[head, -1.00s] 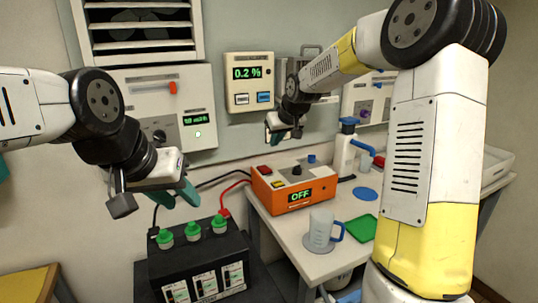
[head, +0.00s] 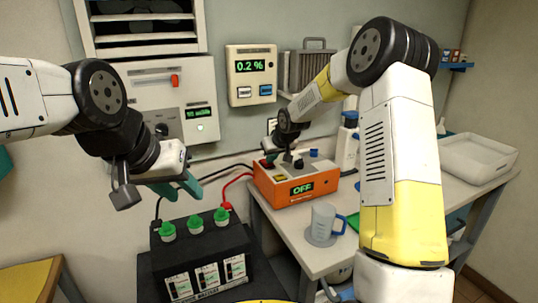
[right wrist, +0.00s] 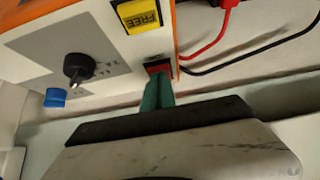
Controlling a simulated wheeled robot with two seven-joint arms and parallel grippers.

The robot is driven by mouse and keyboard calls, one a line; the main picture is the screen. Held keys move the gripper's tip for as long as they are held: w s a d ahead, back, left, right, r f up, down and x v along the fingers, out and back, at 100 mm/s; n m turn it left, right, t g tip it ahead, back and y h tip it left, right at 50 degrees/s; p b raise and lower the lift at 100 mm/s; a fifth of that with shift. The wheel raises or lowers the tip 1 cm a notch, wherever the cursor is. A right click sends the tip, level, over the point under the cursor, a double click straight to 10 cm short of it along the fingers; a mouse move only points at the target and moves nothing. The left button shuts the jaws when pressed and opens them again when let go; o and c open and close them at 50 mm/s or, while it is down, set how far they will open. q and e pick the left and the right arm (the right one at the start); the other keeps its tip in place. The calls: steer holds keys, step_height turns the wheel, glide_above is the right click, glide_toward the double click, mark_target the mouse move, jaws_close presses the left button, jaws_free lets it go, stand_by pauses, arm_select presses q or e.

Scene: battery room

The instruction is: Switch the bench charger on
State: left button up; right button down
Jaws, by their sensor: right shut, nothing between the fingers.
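The bench charger (head: 290,198) is an orange box with a grey top panel on the bench; its display (head: 302,189) reads OFF. In the right wrist view its top shows a red rocker switch (right wrist: 159,68), a yellow button marked FREE (right wrist: 141,14), a black knob (right wrist: 85,68) and a blue knob (right wrist: 55,97). My right gripper (right wrist: 158,84) is shut and empty, its teal fingertips right at the red switch; I cannot tell whether they touch it. My left gripper (head: 178,190) is open and empty, in the air above the battery.
A black battery (head: 200,262) with green caps stands left of the bench, with red and black leads running to the charger. A measuring jug (head: 324,226) stands in front of the charger. A white tray (head: 478,158) sits at the bench's right.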

steer(key=shift+s+f, duration=0.2)
steer(key=shift+f, duration=0.25)
steer(key=shift+r, duration=0.15)
steer(key=shift+r, duration=0.7)
steer(key=shift+r, duration=0.1)
steer(key=shift+r, duration=0.3)
step_height(320, 180, up, 3)
steer(key=shift+s+d, duration=0.1)
steer(key=shift+s, duration=0.05)
steer(key=s+d+r, duration=0.3)
steer(key=s+r, duration=0.3)
steer(key=s, duration=0.1)
steer(key=shift+s+r, duration=0.15)
steer(key=shift+s, duration=0.05)
